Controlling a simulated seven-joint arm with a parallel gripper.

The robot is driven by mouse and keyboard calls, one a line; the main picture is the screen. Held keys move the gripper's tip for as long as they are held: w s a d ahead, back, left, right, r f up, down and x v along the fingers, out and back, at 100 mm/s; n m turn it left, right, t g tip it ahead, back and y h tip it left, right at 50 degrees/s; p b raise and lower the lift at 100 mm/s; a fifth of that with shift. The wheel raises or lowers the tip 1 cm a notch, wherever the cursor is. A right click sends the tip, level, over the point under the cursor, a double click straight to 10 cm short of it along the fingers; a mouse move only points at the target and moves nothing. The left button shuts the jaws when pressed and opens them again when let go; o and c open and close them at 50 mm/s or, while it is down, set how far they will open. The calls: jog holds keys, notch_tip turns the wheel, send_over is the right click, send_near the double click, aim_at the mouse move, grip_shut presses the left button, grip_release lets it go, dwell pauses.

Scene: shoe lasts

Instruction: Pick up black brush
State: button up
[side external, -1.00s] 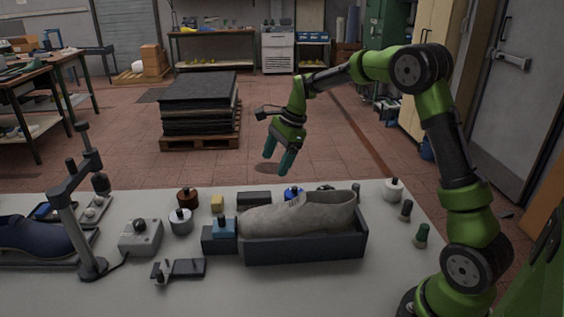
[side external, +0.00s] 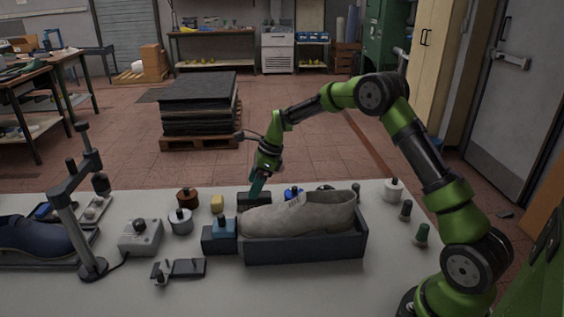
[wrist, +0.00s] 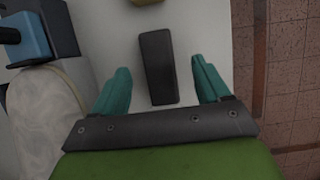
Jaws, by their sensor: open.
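The black brush (wrist: 158,68) is a dark rectangular block lying flat on the light table in the wrist view. In the side view the black brush (side external: 246,197) lies behind the grey shoe, partly hidden by my gripper. My gripper (side external: 257,193) points down at it, low over the table. In the wrist view my gripper (wrist: 162,82) is open, with one teal finger on each side of the brush and a gap to both. Nothing is held. I cannot tell whether the fingertips touch the table.
A grey shoe (side external: 300,216) sits in a dark tray (side external: 306,250) just in front of my gripper. A blue block (side external: 224,229) stands at the tray's left end. A yellow block (side external: 217,203) is left of the brush. A blue-topped jar (side external: 293,193) is to its right.

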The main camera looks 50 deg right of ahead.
jog(key=x, duration=0.5)
jog(key=shift+f, duration=0.4)
jog(key=shift+a, duration=0.1)
jog(key=c, duration=1)
jog(key=shift+r, duration=0.1)
jog(key=shift+c, duration=0.2)
